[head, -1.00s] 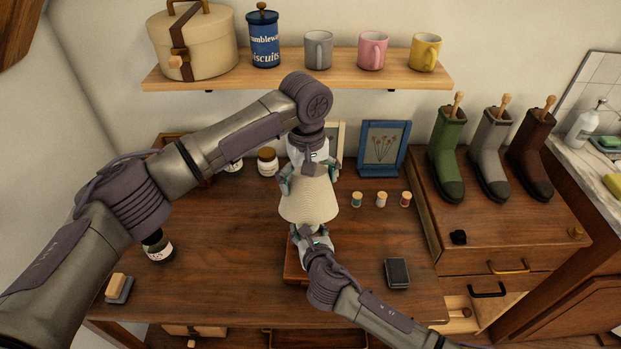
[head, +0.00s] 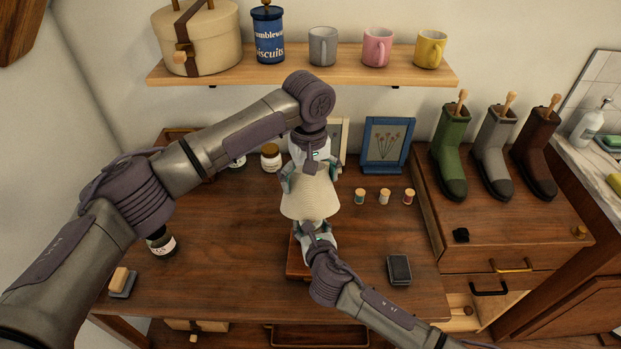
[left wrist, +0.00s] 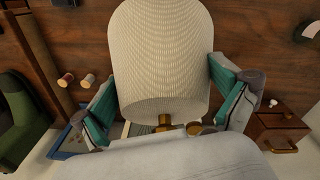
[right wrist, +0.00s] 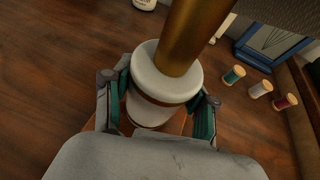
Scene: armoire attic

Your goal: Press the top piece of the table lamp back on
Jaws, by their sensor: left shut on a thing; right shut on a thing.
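The top piece is a cream ribbed lampshade (head: 310,197) with a brass fitting at its end. My left gripper (head: 308,178) is shut on the shade from above; in the left wrist view its pads (left wrist: 168,100) press both sides of the shade (left wrist: 160,55). The lamp base, white with a brass stem (right wrist: 183,40), stands below. My right gripper (right wrist: 160,108) is shut on the white base (right wrist: 160,85) from the front. In the head view the shade sits right above the base; the joint between them is hidden.
A wooden block (head: 297,262) lies under the lamp on the desk. The desk left of the lamp is mostly clear.

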